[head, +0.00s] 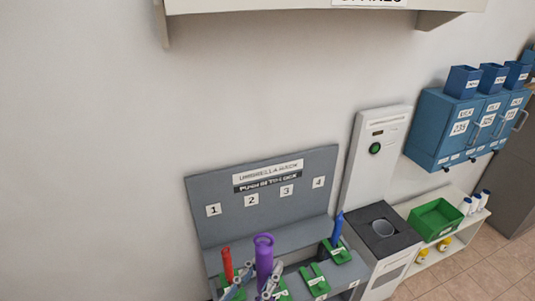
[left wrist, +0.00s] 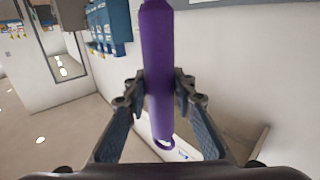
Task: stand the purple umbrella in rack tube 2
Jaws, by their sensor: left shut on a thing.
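The purple umbrella (head: 264,262) is upright in front of the rack's 1 and 2 labels, with its looped end on top. My left gripper (head: 257,281) is shut on it. In the left wrist view the umbrella (left wrist: 157,60) runs between the two fingers of the gripper (left wrist: 158,90). Its lower end is out of view, so I cannot tell whether it is in a tube. The grey umbrella rack (head: 225,235) has labels 1 to 4; label 2 (head: 251,200) is on its back panel. My right gripper is not in view.
A red umbrella (head: 227,264) stands left of the purple one, close to my gripper. A blue umbrella (head: 337,229) stands at the rack's right. Green parts (head: 316,281) sit along the rack's front. A grey-topped bin (head: 381,226) and green tray (head: 435,219) are further right.

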